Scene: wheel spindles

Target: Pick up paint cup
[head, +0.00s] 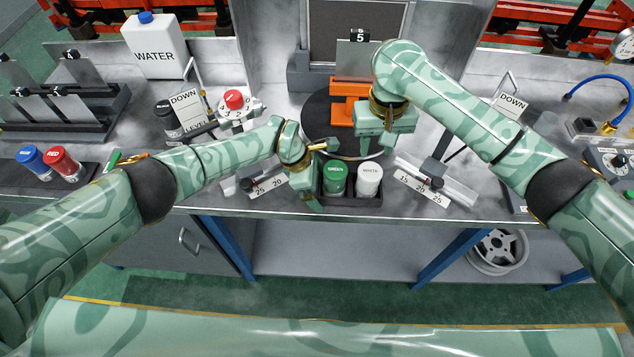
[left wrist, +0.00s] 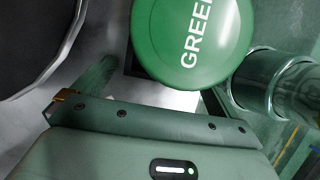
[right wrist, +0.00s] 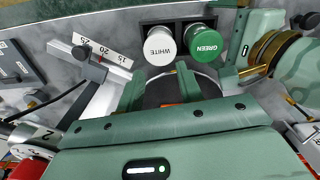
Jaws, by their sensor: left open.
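A green-lidded paint cup (head: 334,178) and a white paint cup (head: 369,180) stand upright side by side in a dark holder at the bench's front middle. My left gripper (head: 318,174) is open at the left side of the green cup. In the left wrist view the green lid (left wrist: 192,42) is close, just beyond the open fingers, and I see nothing between them. My right gripper (head: 371,143) is above the round dark turntable, behind the cups. In the right wrist view its fingers are apart and empty, with the white cup (right wrist: 160,46) and green cup (right wrist: 203,40) beyond them.
Blue (head: 33,160) and red (head: 62,162) cups stand at the far left, and a black-lidded cup (head: 167,117) near a DOWN sign. An orange stand (head: 348,100) is on the turntable (head: 316,112). Rulered slides (head: 262,184) (head: 425,184) flank the holder. A water jug (head: 155,45) stands at the back left.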

